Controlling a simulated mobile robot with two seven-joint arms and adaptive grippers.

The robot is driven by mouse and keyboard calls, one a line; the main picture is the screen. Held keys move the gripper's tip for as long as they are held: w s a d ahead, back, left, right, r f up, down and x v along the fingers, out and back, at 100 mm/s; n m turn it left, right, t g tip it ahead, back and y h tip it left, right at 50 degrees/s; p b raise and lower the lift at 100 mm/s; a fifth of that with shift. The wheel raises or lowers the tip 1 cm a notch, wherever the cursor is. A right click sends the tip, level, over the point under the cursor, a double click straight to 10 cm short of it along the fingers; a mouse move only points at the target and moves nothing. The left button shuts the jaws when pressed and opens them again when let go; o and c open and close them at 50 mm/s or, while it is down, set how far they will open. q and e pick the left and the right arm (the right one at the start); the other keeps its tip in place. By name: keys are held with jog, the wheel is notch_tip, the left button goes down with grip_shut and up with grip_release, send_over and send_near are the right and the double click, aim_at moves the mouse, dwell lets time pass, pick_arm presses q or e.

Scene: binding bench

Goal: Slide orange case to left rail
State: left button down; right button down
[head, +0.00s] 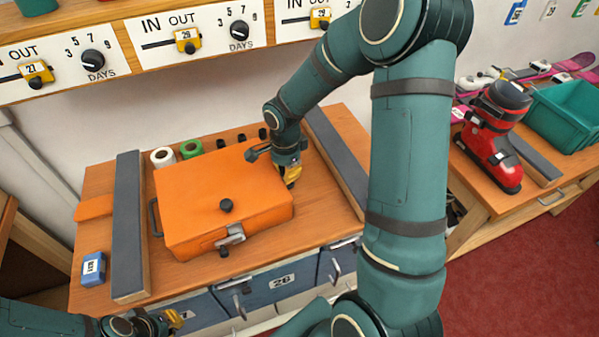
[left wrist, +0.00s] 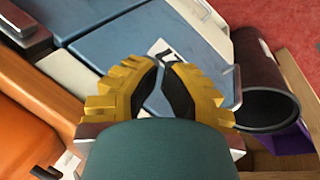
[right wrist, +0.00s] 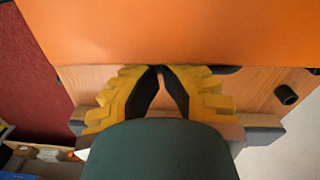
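The orange case (head: 205,180) lies flat on the wooden bench between the dark left rail (head: 128,225) and the right rail (head: 338,160). A narrow strip separates its left side from the left rail. Its black side handle (head: 154,217) sits in that strip; I cannot tell whether it touches the rail. My right gripper (head: 291,178) is shut and empty, pointing down beside the case's right side; contact is unclear. In the right wrist view the case (right wrist: 180,30) fills the top beyond the fingertips. My left gripper (head: 172,320) looks shut and empty, low in front of the bench.
White and green rolls (head: 191,149) and several black pegs stand behind the case. A blue box (head: 94,268) lies left of the left rail. Drawers (head: 275,283) are below the bench front. A red ski boot (head: 492,140) and teal bin (head: 565,115) are on the right bench.

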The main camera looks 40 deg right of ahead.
jog(key=shift+w+a, duration=0.15)
jog(key=shift+a, duration=0.8)
jog(key=shift+a+b, duration=0.15)
jog(key=shift+b, duration=0.2)
pick_arm(q)
jog(key=shift+s+d+f, duration=0.15)
jog(key=shift+s+f, duration=0.1)
jog(key=shift+f, duration=0.4)
pick_arm(e)
jog(key=d, duration=0.2)
jog(key=d+r, duration=0.1)
jog(key=d, duration=0.1)
pick_arm(q)
jog(key=shift+w+d+r+p, duration=0.1)
jog(key=shift+d+r+p, duration=0.25)
jog(key=shift+r+p, duration=0.45)
pick_arm(e)
notch_tip(320, 180, up, 9)
jog(key=shift+s, duration=0.2)
